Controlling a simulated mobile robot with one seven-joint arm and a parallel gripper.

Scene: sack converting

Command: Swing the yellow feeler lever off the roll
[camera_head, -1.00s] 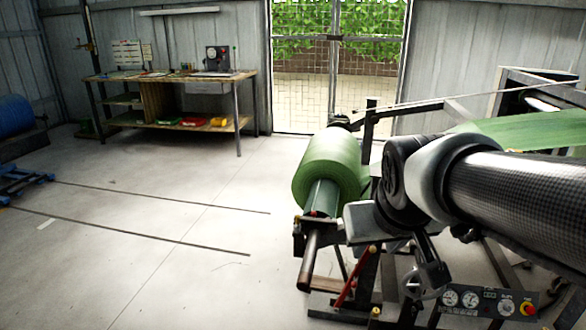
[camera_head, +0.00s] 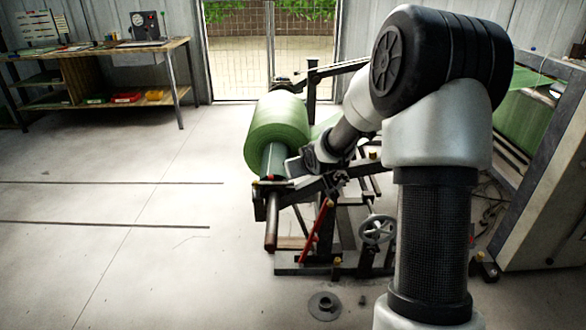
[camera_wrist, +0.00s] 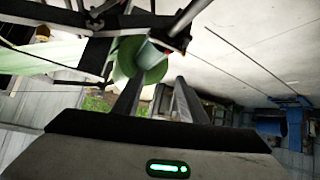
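The green roll (camera_head: 278,130) sits on its shaft in the unwind stand, left of my arm in the head view. It also shows beyond my fingers in the wrist view (camera_wrist: 150,62). My gripper (camera_head: 338,180) is beside the near end of the roll, small and partly lost against dark stand parts. In the wrist view my gripper's two fingers (camera_wrist: 157,92) are apart, with no held object visible between them. I cannot pick out the yellow feeler lever with certainty. A small yellow piece (camera_head: 373,154) shows just right of my forearm.
A red lever (camera_head: 316,232) and a handwheel (camera_head: 377,230) are on the stand's near side. A round dark base (camera_head: 324,306) lies on the floor in front. A workbench (camera_head: 100,50) stands at the back left. The floor on the left is mostly clear.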

